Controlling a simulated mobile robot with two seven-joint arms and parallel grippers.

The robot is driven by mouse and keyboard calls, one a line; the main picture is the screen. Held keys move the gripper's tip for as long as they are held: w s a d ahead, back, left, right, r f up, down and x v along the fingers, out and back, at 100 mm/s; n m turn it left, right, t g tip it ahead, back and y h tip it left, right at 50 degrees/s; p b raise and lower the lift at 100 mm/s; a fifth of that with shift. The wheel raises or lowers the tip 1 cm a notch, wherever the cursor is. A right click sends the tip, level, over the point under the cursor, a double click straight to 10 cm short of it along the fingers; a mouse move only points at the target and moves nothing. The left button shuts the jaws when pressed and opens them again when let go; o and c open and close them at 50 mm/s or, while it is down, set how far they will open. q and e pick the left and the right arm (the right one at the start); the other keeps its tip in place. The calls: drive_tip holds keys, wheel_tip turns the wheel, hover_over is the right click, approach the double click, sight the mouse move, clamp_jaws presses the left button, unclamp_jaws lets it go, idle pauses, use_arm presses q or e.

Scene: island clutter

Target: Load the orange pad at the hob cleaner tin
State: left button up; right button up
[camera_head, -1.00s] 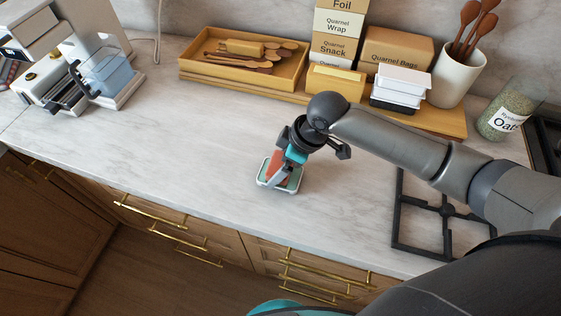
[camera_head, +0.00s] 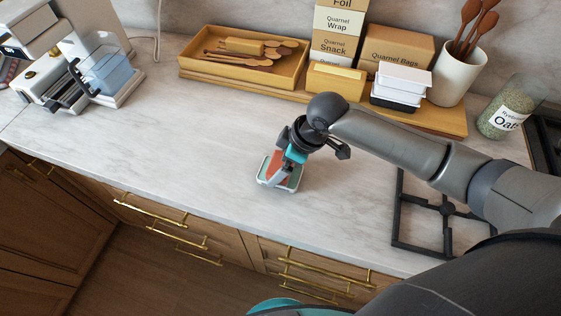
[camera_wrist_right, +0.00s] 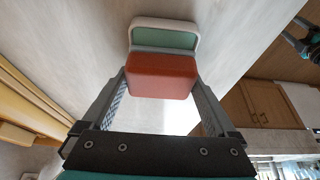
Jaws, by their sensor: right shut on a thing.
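The orange pad (camera_wrist_right: 162,78) is a rounded red-orange block, gripped between the two fingers of my right gripper (camera_wrist_right: 160,88). In the head view the orange pad (camera_head: 277,164) lies within the outline of the hob cleaner tin (camera_head: 264,180), a small pale-rimmed tray with a green inside on the counter. The tin also shows in the right wrist view (camera_wrist_right: 165,40), just beyond the pad, which hides its near part. I cannot tell whether the pad touches the tin. My right gripper in the head view (camera_head: 281,172) partly covers both.
A wooden tray (camera_head: 192,68) with wooden utensils stands at the back. Labelled boxes, white stacked containers (camera_head: 400,84), a utensil crock (camera_head: 456,78) and an oats jar (camera_head: 505,112) stand behind the arm. A black hob grate (camera_head: 443,232) is to the right. The counter left of the tin is clear.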

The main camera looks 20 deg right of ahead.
sight(280, 163)
drive_tip(key=shift+s+f+p, duration=0.1)
drive_tip(key=shift+s+p, duration=0.05)
drive_tip(key=shift+p, duration=0.25)
idle(1.3)
wheel_tip(280, 163, up, 7)
drive_tip(key=p, duration=0.8)
idle(0.8)
